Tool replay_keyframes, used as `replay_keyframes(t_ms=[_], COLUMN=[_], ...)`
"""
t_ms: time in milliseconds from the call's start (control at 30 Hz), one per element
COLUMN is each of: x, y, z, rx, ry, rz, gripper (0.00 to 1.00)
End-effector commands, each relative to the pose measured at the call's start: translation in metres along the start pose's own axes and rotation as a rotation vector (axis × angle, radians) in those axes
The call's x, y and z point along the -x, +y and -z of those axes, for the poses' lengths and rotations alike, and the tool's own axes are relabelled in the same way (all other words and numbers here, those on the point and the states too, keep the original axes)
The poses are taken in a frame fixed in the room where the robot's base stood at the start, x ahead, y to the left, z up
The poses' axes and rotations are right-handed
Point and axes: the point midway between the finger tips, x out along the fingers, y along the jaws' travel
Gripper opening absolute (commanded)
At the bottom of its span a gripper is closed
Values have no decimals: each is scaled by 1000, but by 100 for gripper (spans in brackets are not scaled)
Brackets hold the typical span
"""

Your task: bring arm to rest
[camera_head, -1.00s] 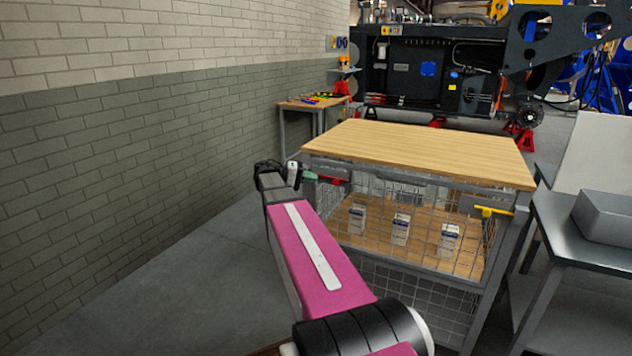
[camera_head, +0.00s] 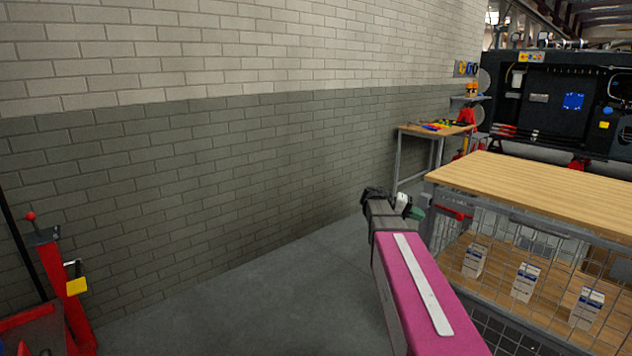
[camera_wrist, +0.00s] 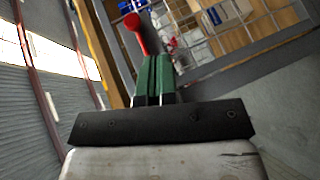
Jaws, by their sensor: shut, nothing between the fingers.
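My arm, with its magenta link, reaches forward in the lower right of the head view. My gripper (camera_head: 416,213) is at its far end, beside the left corner of the wood-topped wire cart (camera_head: 530,187). In the wrist view my gripper's green fingers (camera_wrist: 154,76) lie together, shut with nothing between them. A red handle (camera_wrist: 133,24) on the cart shows just beyond the fingertips; it also shows in the head view (camera_head: 457,212). I cannot tell whether the fingertips touch it.
White and blue cartons (camera_head: 525,282) stand on the cart's inner shelf. A brick wall (camera_head: 220,170) runs along the left. A red stand (camera_head: 62,285) is at the lower left. A small workbench (camera_head: 437,130) stands behind the cart. The floor (camera_head: 250,310) between wall and cart is clear.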

Motion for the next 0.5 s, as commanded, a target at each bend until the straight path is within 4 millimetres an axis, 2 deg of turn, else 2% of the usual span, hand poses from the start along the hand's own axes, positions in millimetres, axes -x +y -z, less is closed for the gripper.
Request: replay_keyframes(t_ms=[33, 267, 400, 500], x=[-1, 10, 30, 49], y=[-17, -114, -170, -203], z=[-15, -84, -137, -175], rx=[35, 209, 296, 337], ry=[9, 58, 86, 100], rz=[58, 432, 694, 879], gripper=[0, 0, 0, 0])
